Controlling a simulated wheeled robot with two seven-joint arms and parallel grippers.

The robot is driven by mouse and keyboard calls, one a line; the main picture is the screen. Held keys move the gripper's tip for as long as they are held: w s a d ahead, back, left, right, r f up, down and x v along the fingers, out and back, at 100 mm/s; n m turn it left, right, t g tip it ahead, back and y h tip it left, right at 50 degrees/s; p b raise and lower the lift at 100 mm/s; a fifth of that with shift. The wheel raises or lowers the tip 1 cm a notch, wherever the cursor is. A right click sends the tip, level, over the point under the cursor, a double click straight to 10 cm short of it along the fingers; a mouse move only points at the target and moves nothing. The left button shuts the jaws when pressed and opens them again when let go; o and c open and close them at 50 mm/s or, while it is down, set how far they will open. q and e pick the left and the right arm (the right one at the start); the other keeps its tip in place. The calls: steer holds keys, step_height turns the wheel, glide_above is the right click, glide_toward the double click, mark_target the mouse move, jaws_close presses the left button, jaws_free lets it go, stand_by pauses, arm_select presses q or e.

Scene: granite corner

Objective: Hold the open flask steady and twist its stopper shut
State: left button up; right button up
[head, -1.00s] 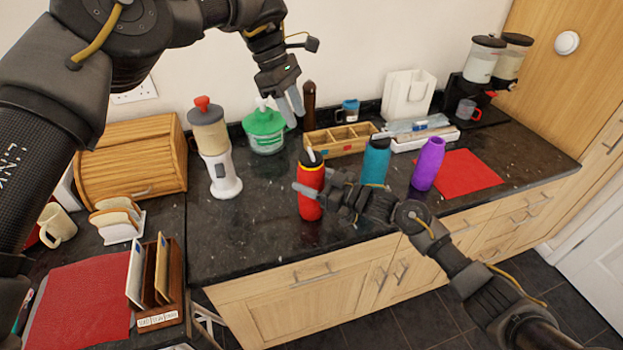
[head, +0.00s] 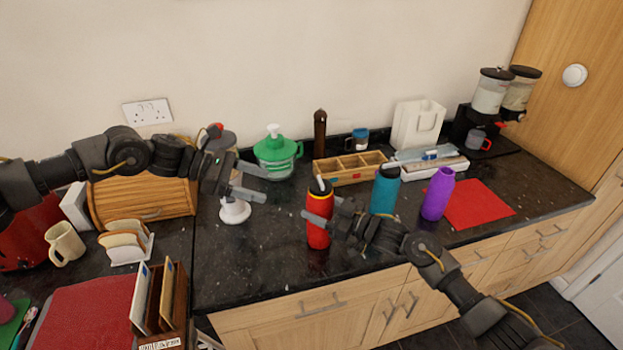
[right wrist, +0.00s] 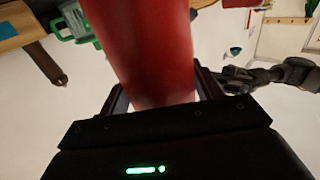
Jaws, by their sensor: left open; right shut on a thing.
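The red flask (head: 318,228) stands upright near the counter's front edge, with a yellow-orange ring below its dark top and a small pale piece at the top. I cannot tell from here how the stopper sits. My right gripper (head: 320,213) is shut around the flask's body from the right. In the right wrist view the red body (right wrist: 155,50) lies between its two fingers. My left gripper (head: 273,187) is open and empty, to the left of the flask and apart from it, its fingers pointing right towards the flask's upper part.
A teal flask (head: 384,192) and a purple flask (head: 437,194) stand to the right. Behind are a wooden divided box (head: 350,173) and a green-lidded jug (head: 277,155). A white-based dispenser (head: 235,213) is partly hidden by my left arm.

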mark_target(320, 181)
arm_select(q)
steer(key=w+d, duration=0.1)
steer(key=d, duration=0.3)
steer(key=w+d+f+n+t, duration=0.1)
steer(key=d, duration=0.3)
steer(key=w+d+t, duration=0.1)
steer(key=w+d, duration=0.1)
steer(key=d, duration=0.2)
steer(key=shift+w+d+f+n, duration=0.1)
steer(key=shift+d+f+n, duration=0.2)
steer(key=shift+f+n, duration=0.1)
steer(key=c, duration=1)
